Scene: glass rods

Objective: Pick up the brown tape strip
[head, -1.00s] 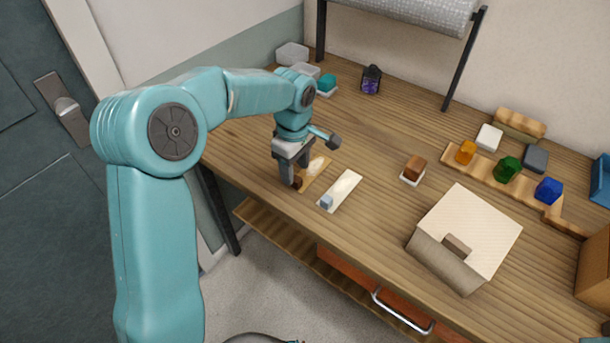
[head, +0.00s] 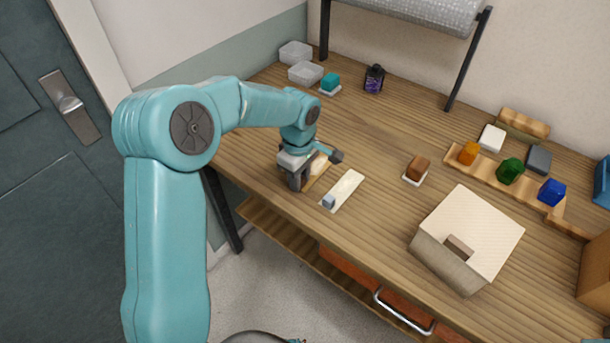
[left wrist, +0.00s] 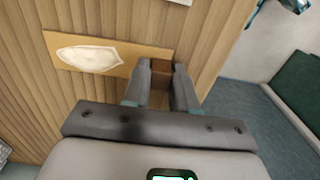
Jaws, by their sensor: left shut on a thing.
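A flat tan-brown strip (head: 318,178) with a whitish oval patch and a small dark brown block at its near end lies on the wooden bench; I take it for the brown tape strip. It also shows in the left wrist view (left wrist: 127,55), with the brown block (left wrist: 161,70) at its right end. My left gripper (head: 296,186) is low at that end, pointing down. In the left wrist view its fingers (left wrist: 163,74) are shut on the brown block, which they partly hide. My right gripper is not in view.
A paler strip (head: 347,185) with a blue-grey block lies just to the right. A brown block on a white base (head: 417,167) and a light box (head: 467,238) stand further right. Clear tubs (head: 305,72) and a dark purple jar (head: 374,79) stand at the back. The bench's front edge is close.

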